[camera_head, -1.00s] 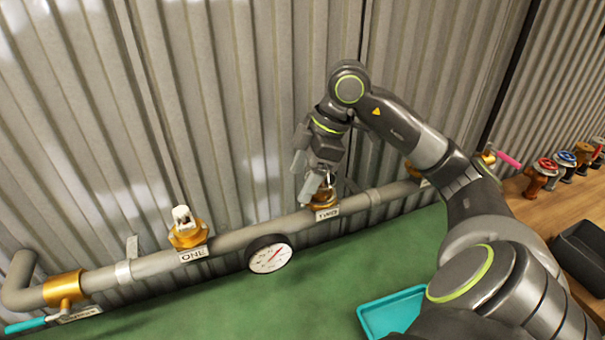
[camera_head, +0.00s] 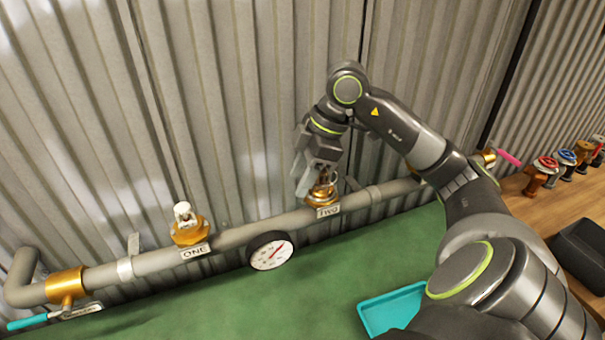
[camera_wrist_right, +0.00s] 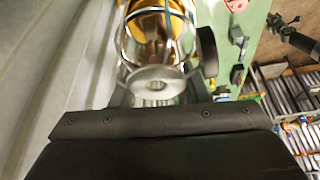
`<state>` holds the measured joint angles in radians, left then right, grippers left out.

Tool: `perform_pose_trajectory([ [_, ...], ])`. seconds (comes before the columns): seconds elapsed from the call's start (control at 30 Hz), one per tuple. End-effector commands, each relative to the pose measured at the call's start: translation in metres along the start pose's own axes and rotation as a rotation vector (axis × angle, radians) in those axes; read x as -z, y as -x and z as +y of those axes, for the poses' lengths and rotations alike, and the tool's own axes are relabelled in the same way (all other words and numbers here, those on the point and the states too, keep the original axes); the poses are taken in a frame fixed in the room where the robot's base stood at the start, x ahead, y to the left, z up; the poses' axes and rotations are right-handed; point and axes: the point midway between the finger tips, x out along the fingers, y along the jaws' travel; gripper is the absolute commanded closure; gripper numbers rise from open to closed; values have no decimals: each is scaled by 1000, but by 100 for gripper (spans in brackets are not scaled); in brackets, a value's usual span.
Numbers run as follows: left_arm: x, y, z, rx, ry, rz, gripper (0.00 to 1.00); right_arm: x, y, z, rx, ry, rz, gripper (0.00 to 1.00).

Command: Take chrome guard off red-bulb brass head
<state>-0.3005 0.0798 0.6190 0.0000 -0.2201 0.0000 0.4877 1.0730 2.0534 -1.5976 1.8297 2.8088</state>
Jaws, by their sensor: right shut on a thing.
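The brass head (camera_head: 320,198) on the pipe above the label TWO has a chrome wire guard (camera_head: 333,182) around it. My right gripper (camera_head: 309,186) is at this guard from above. In the right wrist view it is shut on the chrome guard (camera_wrist_right: 157,82), whose pale end ring and curved bars stand in front of the brass head (camera_wrist_right: 160,28). The guard still surrounds at least part of the head. I cannot make out the bulb or its colour. My left gripper is out of view.
Another brass head (camera_head: 188,230) with a white top stands above label ONE. A round gauge (camera_head: 270,251) hangs on the grey pipe (camera_head: 235,238) between them. A teal tray (camera_head: 392,311) lies on the green surface. Several coloured-top fittings (camera_head: 545,168) stand on the wooden bench at right.

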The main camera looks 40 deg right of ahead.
Motion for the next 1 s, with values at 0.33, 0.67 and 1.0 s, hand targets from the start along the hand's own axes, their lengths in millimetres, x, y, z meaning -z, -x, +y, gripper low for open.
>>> perform_pose_trajectory([
  [0.33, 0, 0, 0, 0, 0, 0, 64, -2, 0, 0, 3, -2, -6, 81],
  [0.67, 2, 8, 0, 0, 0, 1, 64, 2, 9, 0, 2, -2, -5, 100],
  [1.0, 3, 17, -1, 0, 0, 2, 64, 7, 18, 0, 2, -1, -3, 100],
])
